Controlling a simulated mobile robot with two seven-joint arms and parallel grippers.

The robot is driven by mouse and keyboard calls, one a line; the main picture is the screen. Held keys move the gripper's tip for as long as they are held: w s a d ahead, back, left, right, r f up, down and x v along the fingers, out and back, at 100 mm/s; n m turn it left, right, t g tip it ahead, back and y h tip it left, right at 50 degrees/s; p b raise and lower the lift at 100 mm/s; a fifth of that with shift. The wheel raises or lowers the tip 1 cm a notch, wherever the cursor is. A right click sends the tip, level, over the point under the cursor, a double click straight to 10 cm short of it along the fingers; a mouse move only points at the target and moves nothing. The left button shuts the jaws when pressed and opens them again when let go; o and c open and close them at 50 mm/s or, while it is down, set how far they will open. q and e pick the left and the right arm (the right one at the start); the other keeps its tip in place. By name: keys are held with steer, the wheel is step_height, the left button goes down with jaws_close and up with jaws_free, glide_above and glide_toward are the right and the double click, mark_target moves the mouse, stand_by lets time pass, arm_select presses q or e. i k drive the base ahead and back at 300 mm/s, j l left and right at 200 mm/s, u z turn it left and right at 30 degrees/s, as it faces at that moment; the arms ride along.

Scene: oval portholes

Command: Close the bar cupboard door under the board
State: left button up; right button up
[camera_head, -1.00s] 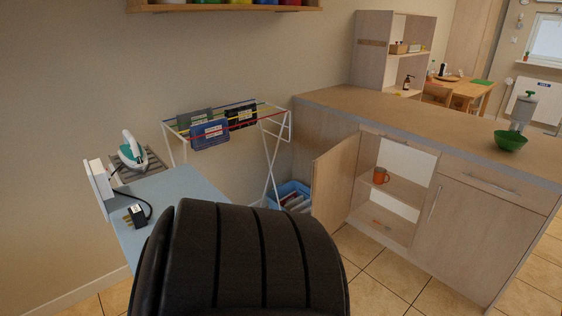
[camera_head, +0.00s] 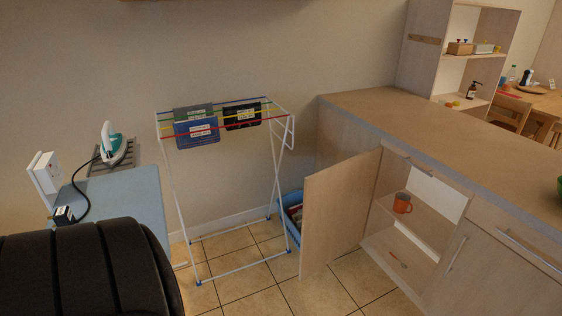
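The bar cupboard door (camera_head: 340,212) stands wide open, swung out to the left of its opening under the wooden board (camera_head: 430,120). Inside the open cupboard, an orange mug (camera_head: 402,203) stands on the shelf (camera_head: 418,222). A second, shut door (camera_head: 478,272) is to the right of the opening, with a bar handle. Neither of my grippers shows in the head view.
A drying rack (camera_head: 222,128) with cloths stands left of the open door, and a blue crate (camera_head: 289,208) sits between them. An ironing board (camera_head: 115,197) with an iron (camera_head: 110,143) is at the left. Tiled floor (camera_head: 300,296) lies free before the door. A black rounded shape fills the lower left.

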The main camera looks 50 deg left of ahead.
mark_target(337, 198)
steer(key=i+j+u, duration=0.2)
steer(key=i+j, duration=0.15)
steer(key=i+j+u, duration=0.25)
steer(key=i, duration=0.35)
steer(key=i+j+u, duration=0.2)
steer(key=i, duration=0.3)
